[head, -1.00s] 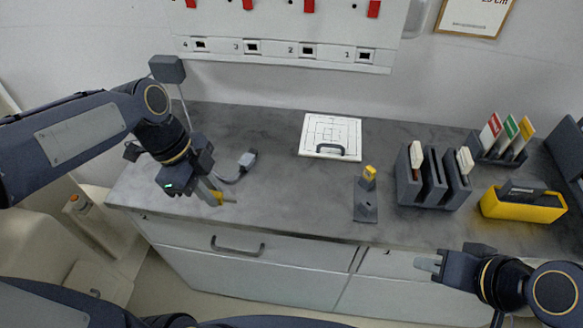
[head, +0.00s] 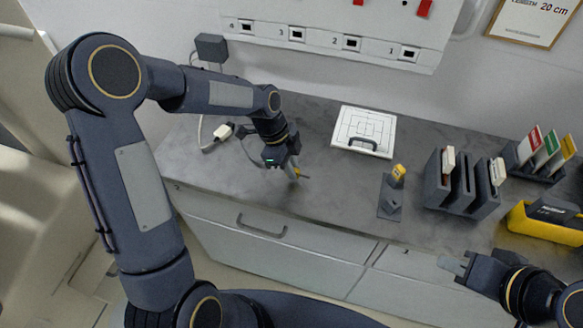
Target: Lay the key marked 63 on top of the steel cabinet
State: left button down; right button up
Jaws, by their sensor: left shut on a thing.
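My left gripper (head: 295,174) is low over the left part of the grey counter top, fingers pointing down and right. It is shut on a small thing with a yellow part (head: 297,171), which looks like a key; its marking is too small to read. The fingers hide part of it, and I cannot tell whether it touches the surface. The grey top (head: 330,205) belongs to a cabinet with pale drawer fronts (head: 310,255). My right gripper (head: 452,266) is in front of the drawers, empty; its finger gap is unclear.
A yellow-topped piece (head: 399,172) is on a small grey stand (head: 389,203). A white panel with a handle (head: 362,133) lies behind. Grey slotted racks (head: 461,194) and a yellow bin (head: 545,224) are at right. A white plug (head: 223,132) on a cable lies left of my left gripper.

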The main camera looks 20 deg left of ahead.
pick_arm(q)
jog(key=shift+f, duration=0.65)
jog(key=shift+f+b, duration=0.35)
jog(key=c, duration=1.4)
grip_release()
jog(key=shift+c, duration=0.2)
jog(key=shift+r, duration=0.15)
